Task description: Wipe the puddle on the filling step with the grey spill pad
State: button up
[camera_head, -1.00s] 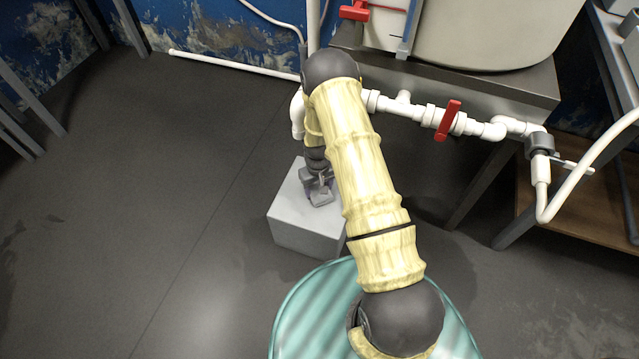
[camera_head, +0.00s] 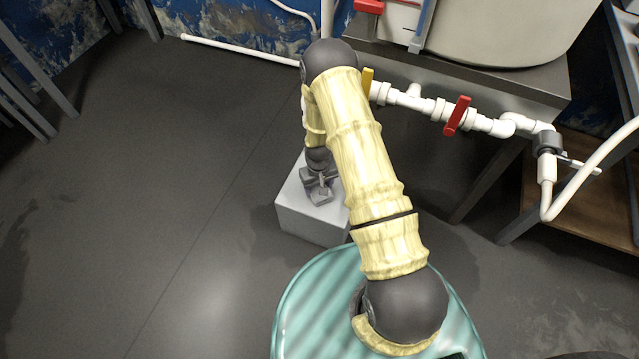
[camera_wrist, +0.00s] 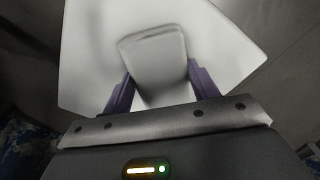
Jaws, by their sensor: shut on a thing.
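The filling step (camera_head: 293,196) is a light grey block on the floor, partly behind my arm in the head view. Its pale top (camera_wrist: 90,60) fills much of the wrist view. My gripper (camera_head: 319,184) points down over the step. In the wrist view its two purple-grey fingers (camera_wrist: 162,88) are shut on the grey spill pad (camera_wrist: 152,50), a rounded block between them. The pad also shows as a small grey piece in the head view (camera_head: 321,197), low over or on the step's top; contact is hard to tell. I cannot make out a puddle on the visible top.
White piping with a red valve handle (camera_head: 457,115) and a yellow handle (camera_head: 367,83) runs behind the step, below a large tank (camera_head: 500,35). The floor to the left is clear.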

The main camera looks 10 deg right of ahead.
jog(key=shift+s+d+f, duration=0.15)
jog(key=shift+s, duration=0.15)
jog(key=shift+w+r+p, duration=0.15)
jog(key=shift+r+p, duration=2.35)
jog(key=shift+r, duration=0.55)
jog(key=shift+r, duration=0.1)
jog(key=shift+r+p, duration=1.2)
jog(key=shift+r, duration=0.2)
